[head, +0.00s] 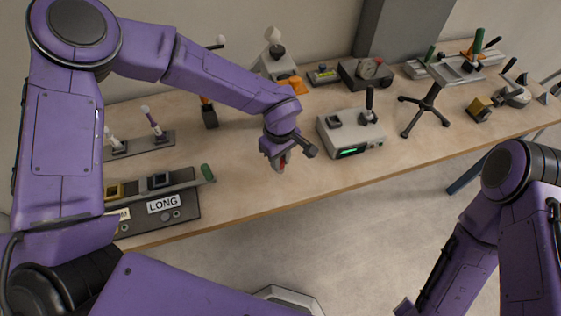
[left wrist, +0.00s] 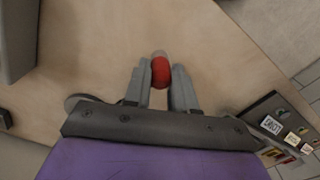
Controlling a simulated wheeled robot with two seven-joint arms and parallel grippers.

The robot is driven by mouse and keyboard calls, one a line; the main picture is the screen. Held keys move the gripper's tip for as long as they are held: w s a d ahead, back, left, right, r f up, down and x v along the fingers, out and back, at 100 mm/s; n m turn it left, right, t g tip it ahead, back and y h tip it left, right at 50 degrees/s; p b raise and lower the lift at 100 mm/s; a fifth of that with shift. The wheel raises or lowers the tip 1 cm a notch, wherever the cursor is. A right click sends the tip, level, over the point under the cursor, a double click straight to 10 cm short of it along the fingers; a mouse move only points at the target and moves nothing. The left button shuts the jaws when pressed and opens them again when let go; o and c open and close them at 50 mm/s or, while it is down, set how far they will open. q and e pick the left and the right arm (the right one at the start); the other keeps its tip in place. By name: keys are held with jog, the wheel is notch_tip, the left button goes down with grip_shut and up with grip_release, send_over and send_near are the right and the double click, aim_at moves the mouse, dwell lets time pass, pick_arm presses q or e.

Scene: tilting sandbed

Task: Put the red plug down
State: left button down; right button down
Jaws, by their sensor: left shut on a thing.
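The red plug (left wrist: 160,72) is held between the two grey fingers of my left gripper (left wrist: 159,85) in the left wrist view. It has a rounded red body with a paler end pointing away from the palm. In the head view my left gripper (head: 279,165) is over the middle of the wooden table, near its front edge, and only a bit of red shows between the fingers. I cannot tell whether the plug touches the tabletop. My right arm shows at the lower right of the head view, but its fingers are out of frame.
A grey box with a green display (head: 350,135) stands just right of my left gripper. A dark panel labelled LONG (head: 185,212) lies at the left front. A black tripod stand (head: 425,110) is farther right. Bare tabletop (head: 240,170) surrounds the gripper.

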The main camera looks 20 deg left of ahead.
pick_arm(q)
notch_tip(320, 180, down, 2)
jog(key=shift+s+f+p, duration=0.15)
jog(key=shift+f+p, duration=0.05)
jog(key=shift+p, duration=0.2)
jog(key=shift+f, duration=0.35)
jog(key=c, duration=0.9)
grip_release()
jog(key=shift+r, duration=0.15)
notch_tip(320, 180, up, 12)
jog(key=shift+r+b, duration=0.1)
jog(key=shift+b, duration=0.75)
